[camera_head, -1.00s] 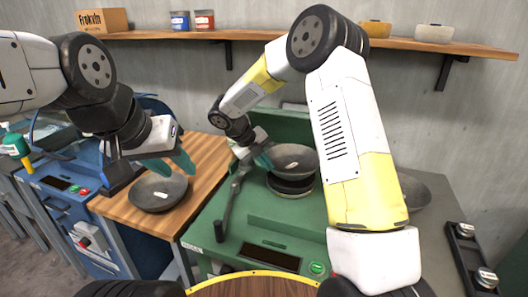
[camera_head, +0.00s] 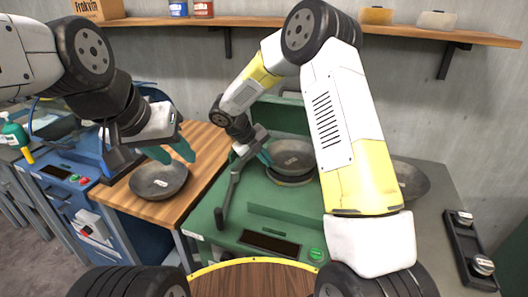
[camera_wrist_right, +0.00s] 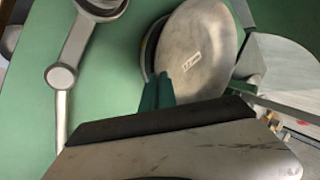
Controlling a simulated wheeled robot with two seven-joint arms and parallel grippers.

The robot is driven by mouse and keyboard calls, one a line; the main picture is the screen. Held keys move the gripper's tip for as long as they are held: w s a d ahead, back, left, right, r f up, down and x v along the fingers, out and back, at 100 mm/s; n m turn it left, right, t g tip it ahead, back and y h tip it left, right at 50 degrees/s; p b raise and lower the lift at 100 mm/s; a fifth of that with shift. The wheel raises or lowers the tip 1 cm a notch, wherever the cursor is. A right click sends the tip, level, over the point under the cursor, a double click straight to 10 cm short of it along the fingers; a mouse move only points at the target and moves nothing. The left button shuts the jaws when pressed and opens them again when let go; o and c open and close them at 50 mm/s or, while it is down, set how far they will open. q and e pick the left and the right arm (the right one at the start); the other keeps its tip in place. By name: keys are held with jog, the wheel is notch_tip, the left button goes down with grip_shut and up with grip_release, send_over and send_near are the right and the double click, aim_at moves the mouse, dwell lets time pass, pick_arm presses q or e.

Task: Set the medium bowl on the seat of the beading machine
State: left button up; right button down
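A grey bowl (camera_head: 292,155) is at the dark round seat (camera_head: 290,181) of the green beading machine (camera_head: 262,205). It also shows in the right wrist view (camera_wrist_right: 205,45), tilted in that picture and with a small white label. My right gripper (camera_head: 262,158) is at the bowl's left rim. In the right wrist view its teal fingers (camera_wrist_right: 158,90) are close together at the rim, shut on it. Whether the bowl touches the seat is hard to tell. My left gripper (camera_head: 172,154) is open and empty above another grey bowl (camera_head: 158,180).
That other bowl lies on the wooden table (camera_head: 205,150) at left. A further grey bowl (camera_head: 410,180) sits on the right, partly behind my right arm. The machine's lever (camera_head: 229,192) stands left of the seat. A blue machine (camera_head: 70,200) is at far left.

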jog(key=c, duration=1.6)
grip_release()
jog(key=v, duration=0.8)
